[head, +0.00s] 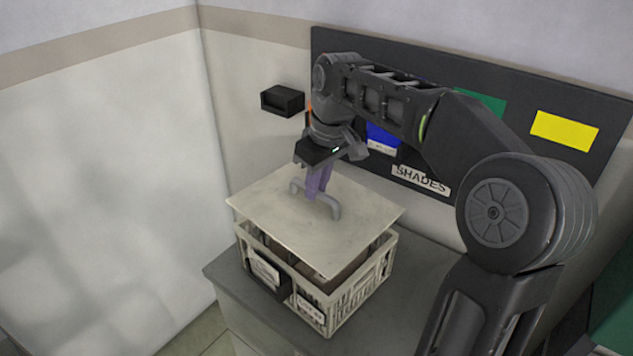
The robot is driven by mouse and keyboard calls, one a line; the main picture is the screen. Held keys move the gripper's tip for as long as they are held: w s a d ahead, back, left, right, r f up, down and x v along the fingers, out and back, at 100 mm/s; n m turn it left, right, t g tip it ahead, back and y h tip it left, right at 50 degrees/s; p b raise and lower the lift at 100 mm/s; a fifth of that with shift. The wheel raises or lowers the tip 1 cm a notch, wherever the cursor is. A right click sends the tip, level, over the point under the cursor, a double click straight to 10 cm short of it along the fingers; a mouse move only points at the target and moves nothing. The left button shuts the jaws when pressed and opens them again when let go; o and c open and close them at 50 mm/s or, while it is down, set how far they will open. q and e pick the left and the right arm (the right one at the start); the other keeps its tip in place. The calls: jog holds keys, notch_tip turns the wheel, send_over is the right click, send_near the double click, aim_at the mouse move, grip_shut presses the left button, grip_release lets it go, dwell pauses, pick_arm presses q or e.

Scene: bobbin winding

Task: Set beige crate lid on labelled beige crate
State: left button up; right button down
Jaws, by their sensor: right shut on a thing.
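The beige crate lid (278,222) is a flat square panel with a grey bar handle (334,207) on top. My right gripper (318,190) is shut on the lid's handle. The lid is over the labelled beige crate (355,302), with a gap showing between them along the near sides. The lid looks slightly tilted and turned against the crate's rim. The crate has slatted walls and white labels on its front, and something brownish shows inside it. My left gripper is not in view.
The crate stands on a grey cabinet top (410,270) in a corner. A dark board (475,75) with coloured cards and a "SHADES" label is on the wall behind. A small black box (282,101) is fixed to the wall. Bare cabinet top shows right of the crate.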

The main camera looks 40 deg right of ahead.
aim_at(318, 207)
jog(key=shift+s+b+x, duration=0.25)
jog(key=shift+b+x, duration=0.85)
jog(key=shift+x, duration=0.15)
jog(key=shift+d+r+p, duration=0.1)
jog(key=shift+r+p, duration=0.1)
jog(key=shift+p, duration=0.15)
jog(key=shift+s+b+x, duration=0.25)
jog(key=shift+b+x, duration=0.7)
jog(key=shift+x, duration=0.25)
jog(key=shift+s+b+x, duration=0.25)
jog(key=shift+b+x, duration=0.65)
jog(key=shift+x, duration=0.25)
jog(key=shift+f, duration=0.15)
jog(key=c, duration=1.3)
grip_release()
jog(key=shift+c, duration=0.2)
